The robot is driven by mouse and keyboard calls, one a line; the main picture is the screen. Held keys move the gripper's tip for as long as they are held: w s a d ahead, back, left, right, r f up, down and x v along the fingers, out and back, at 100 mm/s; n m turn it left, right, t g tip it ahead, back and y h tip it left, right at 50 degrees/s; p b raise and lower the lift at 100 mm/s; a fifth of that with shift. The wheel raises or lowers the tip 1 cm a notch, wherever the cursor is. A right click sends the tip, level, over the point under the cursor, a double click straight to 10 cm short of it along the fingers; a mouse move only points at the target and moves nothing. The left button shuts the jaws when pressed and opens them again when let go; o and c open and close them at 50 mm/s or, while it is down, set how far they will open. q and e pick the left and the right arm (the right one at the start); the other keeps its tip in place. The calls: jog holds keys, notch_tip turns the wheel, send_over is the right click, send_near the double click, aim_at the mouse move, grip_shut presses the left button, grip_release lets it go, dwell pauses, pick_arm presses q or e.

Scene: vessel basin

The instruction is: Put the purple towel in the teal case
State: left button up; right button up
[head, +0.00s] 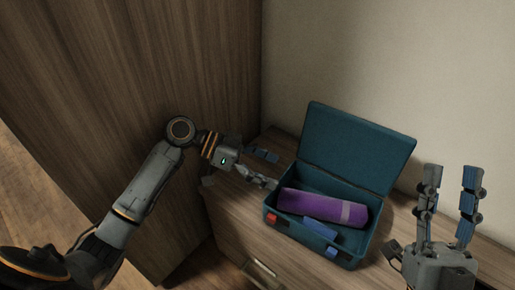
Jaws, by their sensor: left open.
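The teal case (354,262) stands on the wooden cabinet top with its lid (355,148) raised at the back. The purple towel (312,204), rolled up with a pale band near its right end, lies in the case along its length. My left gripper (272,170) is open at the left side of the case, close to the towel's left end. I cannot tell whether its lower finger touches the case or towel. My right gripper (451,190) is open and empty, fingers pointing up, to the right of the case.
A tall wooden cabinet (140,60) rises at the left. A pale wall stands behind. A drawer handle (262,272) is below the top's front edge.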

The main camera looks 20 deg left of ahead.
aim_at(283, 177)
pick_arm(q)
jog(key=w+d+n+t, duration=0.1)
jog(key=w+f+n+t+y, duration=0.1)
jog(key=t, duration=0.1)
jog(key=w+d+f+n+t, duration=0.1)
jog(key=t, duration=0.1)
jog(key=shift+d+f+n+y, duration=0.25)
jog(key=shift+d+n+y, duration=0.05)
jog(key=shift+d, duration=0.05)
jog(key=n+t, duration=0.1)
jog(key=w+r+t+y, duration=0.1)
jog(key=t, duration=0.1)
jog(key=shift+d+n, duration=0.1)
jog(key=shift+n, duration=0.3)
jog(key=r+t, duration=0.1)
jog(key=r+n+t+y, duration=0.1)
jog(key=r+t, duration=0.1)
jog(key=r+n+t, duration=0.1)
jog(key=r+t, duration=0.1)
jog(key=shift+s+a+y, duration=0.3)
jog(key=shift+s, duration=0.1)
jog(key=s+a+r+n+t+y, duration=0.1)
jog(key=s+a+r+n+t, duration=0.1)
jog(key=s+r+t, duration=0.9)
jog(key=s+r, duration=0.4)
jog(key=r, duration=0.2)
jog(key=shift+s+r, duration=0.2)
jog(key=shift+r, duration=0.15)
jog(key=shift+f, duration=0.1)
